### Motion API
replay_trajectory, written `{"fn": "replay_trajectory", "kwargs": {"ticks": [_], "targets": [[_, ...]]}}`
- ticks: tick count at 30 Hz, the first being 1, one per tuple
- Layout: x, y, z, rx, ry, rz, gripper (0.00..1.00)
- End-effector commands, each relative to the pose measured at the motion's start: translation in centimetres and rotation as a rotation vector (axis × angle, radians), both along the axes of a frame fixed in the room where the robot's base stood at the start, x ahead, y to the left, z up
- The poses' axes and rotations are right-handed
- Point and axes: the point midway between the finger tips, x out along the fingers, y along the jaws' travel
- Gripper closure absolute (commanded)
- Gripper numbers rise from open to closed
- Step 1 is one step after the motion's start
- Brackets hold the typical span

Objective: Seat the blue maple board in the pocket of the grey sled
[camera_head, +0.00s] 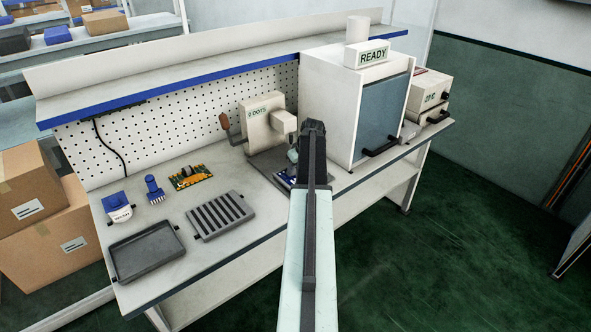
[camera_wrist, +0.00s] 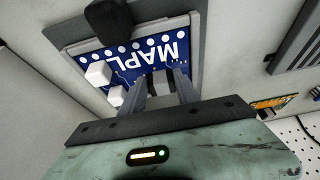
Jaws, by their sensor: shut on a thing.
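The blue maple board (camera_wrist: 140,52), with white lettering reading MAPL, white dots and white blocks, fills the upper middle of the wrist view. My gripper (camera_wrist: 168,84) is shut on its near edge. The grey sled (camera_wrist: 193,28) shows as a rim around the board; the board lies over or within its pocket, and I cannot tell whether it sits flat. In the head view a blue sliver of the board (camera_head: 284,180) shows beside my arm, on the grey plate below the 0 DOTS machine. My arm hides most of it and the gripper.
The 0 DOTS machine (camera_head: 264,130) stands close behind. A white READY cabinet (camera_head: 335,90) is to the right. A slotted rack (camera_head: 220,214), an empty dark tray (camera_head: 147,250), a green-orange board (camera_head: 190,176) and blue tools (camera_head: 155,189) lie left. A dark rounded part (camera_wrist: 108,22) overhangs the board.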

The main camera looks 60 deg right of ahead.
Motion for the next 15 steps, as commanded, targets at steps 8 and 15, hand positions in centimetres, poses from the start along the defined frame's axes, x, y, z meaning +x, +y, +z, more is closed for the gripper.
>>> {"fn": "replay_trajectory", "kwargs": {"ticks": [8, 15], "targets": [[0.00, 0.00, -0.10, 0.000, 0.000, 0.000, 1.00], [0.00, 0.00, -0.10, 0.000, 0.000, 0.000, 0.38]]}}
